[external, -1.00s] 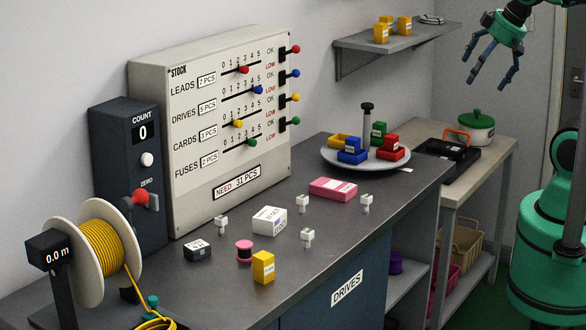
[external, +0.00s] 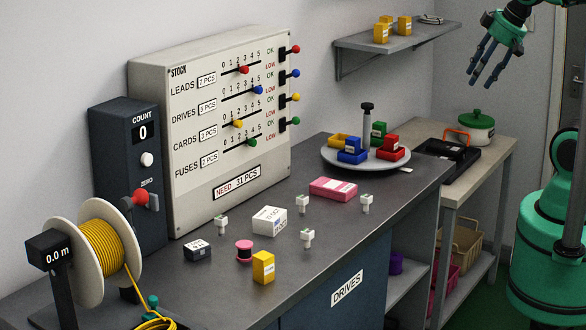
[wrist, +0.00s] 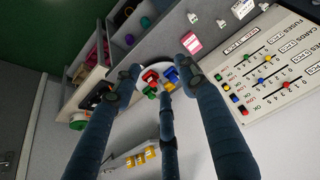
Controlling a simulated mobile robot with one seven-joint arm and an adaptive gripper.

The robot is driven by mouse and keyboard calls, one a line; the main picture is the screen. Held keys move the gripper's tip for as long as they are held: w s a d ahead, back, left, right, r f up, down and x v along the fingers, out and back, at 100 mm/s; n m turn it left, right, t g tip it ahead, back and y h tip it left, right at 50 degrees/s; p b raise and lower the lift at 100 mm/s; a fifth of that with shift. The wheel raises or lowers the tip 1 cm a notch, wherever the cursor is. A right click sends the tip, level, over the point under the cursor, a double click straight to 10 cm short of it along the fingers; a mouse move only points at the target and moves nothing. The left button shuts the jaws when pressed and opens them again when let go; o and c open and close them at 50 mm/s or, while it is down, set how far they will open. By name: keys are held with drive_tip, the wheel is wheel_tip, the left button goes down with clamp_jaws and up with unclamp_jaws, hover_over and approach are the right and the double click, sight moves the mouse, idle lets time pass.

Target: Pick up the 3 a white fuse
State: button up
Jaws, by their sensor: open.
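Several small white fuses with greenish tops stand upright on the dark grey bench (external: 285,285). One fuse (external: 221,225) is at the left, one fuse (external: 303,204) behind the middle, one fuse (external: 307,238) nearer the front, and one fuse (external: 366,204) at the right. Their ratings are too small to read. In the wrist view a fuse (wrist: 192,17) shows near the top edge. My gripper (external: 484,76) is open and empty, high at the upper right, far from the fuses. Its three spread fingers show in the wrist view (wrist: 162,85).
A white box (external: 269,221), pink box (external: 333,189), yellow box (external: 263,267), dark box (external: 197,251) and pink spool (external: 244,250) lie among the fuses. A round tray (external: 395,163) with coloured bins, a stock panel (external: 165,130) and a wire reel (external: 65,235) border the bench. A shelf (external: 375,47) hangs behind.

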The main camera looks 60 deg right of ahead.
drive_tip(key=shift+w+r, duration=0.1)
drive_tip(key=w+a+r+g+p, duration=0.1)
drive_tip(key=w+a+r+p, duration=0.15)
drive_tip(key=w, duration=0.55)
drive_tip(key=w+a+r+p, duration=0.1)
drive_tip(key=w+a+r, duration=0.3)
drive_tip(key=w, duration=0.4)
drive_tip(key=w+a+f+g+p, duration=0.1)
drive_tip(key=w+a+p, duration=0.1)
drive_tip(key=w+a, duration=0.45)
drive_tip(key=w+a+f+p, duration=0.2)
drive_tip(key=w+a, duration=0.2)
drive_tip(key=w, duration=0.6)
drive_tip(key=w+a+f+g+p, duration=0.1)
drive_tip(key=w+a+f, duration=0.35)
drive_tip(key=a, duration=0.25)
drive_tip(key=w+a+f+p, duration=0.2)
drive_tip(key=w+a+f, duration=0.2)
drive_tip(key=w+a, duration=0.15)
drive_tip(key=w+a+f+p, duration=0.1)
drive_tip(key=w+a+f, duration=0.1)
drive_tip(key=a+f, duration=0.6)
drive_tip(key=w+a+f+p, duration=0.2)
drive_tip(key=a+f, duration=0.5)
drive_tip(key=f, duration=0.1)
drive_tip(key=shift+w+a+f+n+g, duration=0.15)
drive_tip(key=shift+w+a+n+g, duration=0.1)
drive_tip(key=shift+a+n+g, duration=0.15)
